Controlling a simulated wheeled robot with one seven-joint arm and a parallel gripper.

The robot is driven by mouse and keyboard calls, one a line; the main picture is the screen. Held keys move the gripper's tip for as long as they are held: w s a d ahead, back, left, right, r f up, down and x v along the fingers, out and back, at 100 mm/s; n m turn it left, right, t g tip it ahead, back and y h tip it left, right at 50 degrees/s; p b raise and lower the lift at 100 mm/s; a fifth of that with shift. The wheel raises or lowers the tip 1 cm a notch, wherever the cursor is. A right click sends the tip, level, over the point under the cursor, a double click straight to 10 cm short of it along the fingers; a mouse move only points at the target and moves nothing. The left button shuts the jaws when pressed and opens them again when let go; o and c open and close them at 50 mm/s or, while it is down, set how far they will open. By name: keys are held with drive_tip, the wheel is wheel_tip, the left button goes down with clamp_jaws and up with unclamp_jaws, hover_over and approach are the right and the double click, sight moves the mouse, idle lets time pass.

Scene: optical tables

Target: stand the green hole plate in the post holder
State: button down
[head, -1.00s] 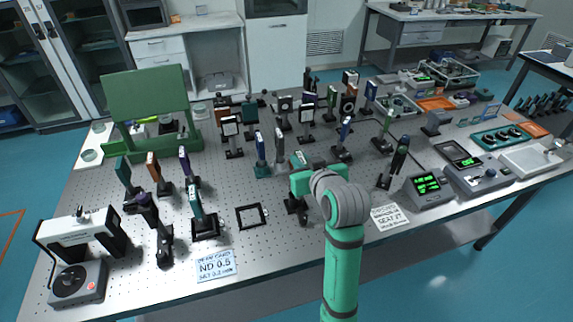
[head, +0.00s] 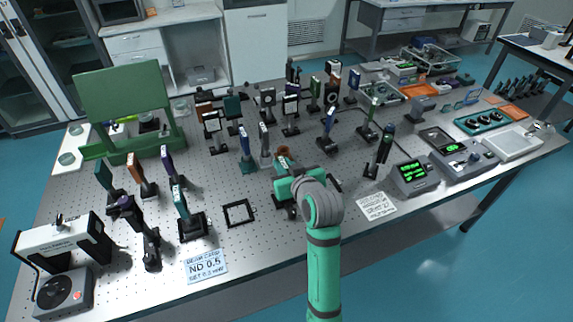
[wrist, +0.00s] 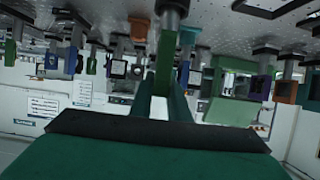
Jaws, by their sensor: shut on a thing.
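My gripper (head: 282,186) is over the middle front of the perforated table in the head view. In the wrist view, which is upside down, my gripper (wrist: 160,92) is shut on a narrow green piece seen edge-on, which looks like the green hole plate (wrist: 166,60). A dark, shiny post section (wrist: 173,12) lines up with it on the table side. I cannot tell whether this post is in a holder or just above one. In the head view the plate is mostly hidden by my gripper. A dark base (head: 291,210) shows just below my gripper, possibly the post holder.
Several mounted optics stand close behind, including a blue one (head: 246,150) and a grey one (head: 265,145). A black square frame (head: 238,213) lies to the left. A dark post mount (head: 383,152) and a meter (head: 412,177) stand to the right. A printed card (head: 376,206) lies at the front edge.

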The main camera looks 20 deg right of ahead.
drive_tip(key=shift+a+f, duration=0.1)
drive_tip(key=c, duration=1.7)
unclamp_jaws()
drive_tip(key=shift+a, duration=0.15)
drive_tip(key=shift+s, duration=0.15)
drive_tip(key=shift+s+d+r, duration=0.1)
drive_tip(key=shift+d+r, duration=0.1)
drive_tip(key=v, duration=1.1)
drive_tip(key=shift+s+r, duration=0.1)
drive_tip(key=shift+s, duration=0.25)
drive_tip(key=shift+d, duration=0.1)
